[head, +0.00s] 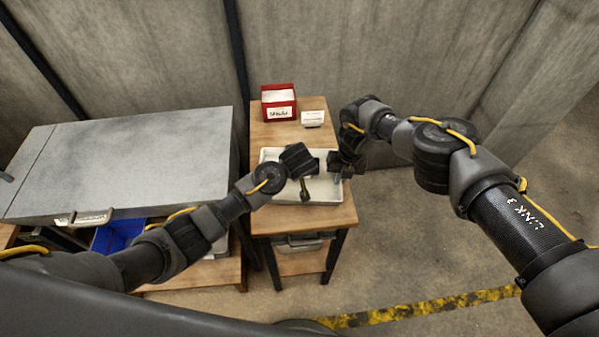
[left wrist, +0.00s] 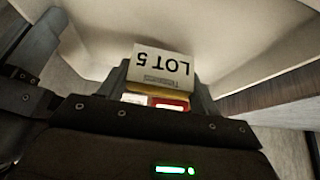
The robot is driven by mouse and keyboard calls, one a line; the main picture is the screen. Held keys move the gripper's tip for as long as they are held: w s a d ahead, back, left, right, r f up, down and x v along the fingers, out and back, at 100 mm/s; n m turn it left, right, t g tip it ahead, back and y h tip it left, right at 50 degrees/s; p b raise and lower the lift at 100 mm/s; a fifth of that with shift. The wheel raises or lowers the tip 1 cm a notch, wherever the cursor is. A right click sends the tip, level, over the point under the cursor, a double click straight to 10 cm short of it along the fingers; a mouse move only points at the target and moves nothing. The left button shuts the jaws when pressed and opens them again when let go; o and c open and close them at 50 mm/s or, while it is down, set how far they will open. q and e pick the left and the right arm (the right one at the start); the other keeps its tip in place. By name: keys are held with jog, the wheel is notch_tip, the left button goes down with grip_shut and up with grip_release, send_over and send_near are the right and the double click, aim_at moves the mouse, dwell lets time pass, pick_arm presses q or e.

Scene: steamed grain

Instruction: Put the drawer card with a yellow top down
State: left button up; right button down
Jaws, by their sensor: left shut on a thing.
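My left gripper (left wrist: 160,92) is shut on a card in the left wrist view. A pale face reading "LOT 5" upside down (left wrist: 160,64) stands up between the fingers. In the head view the left gripper (head: 305,188) is over the white tray (head: 272,155) on the small wooden table, and the card is too small to read. My right gripper (head: 341,164) is at the tray's right side, its jaw opening unclear.
A red box (head: 278,103) with a white label stands at the back of the wooden table (head: 335,213). A small white card (head: 312,118) is beside it. A grey-topped cabinet (head: 130,160) with a blue bin (head: 117,238) below stands left. Floor at right is clear.

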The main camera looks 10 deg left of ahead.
pick_arm(q)
jog(key=shift+f, duration=1.1)
jog(key=o, duration=1)
jog(key=shift+f, duration=0.15)
jog(key=shift+r, duration=0.2)
jog(key=v, duration=1.2)
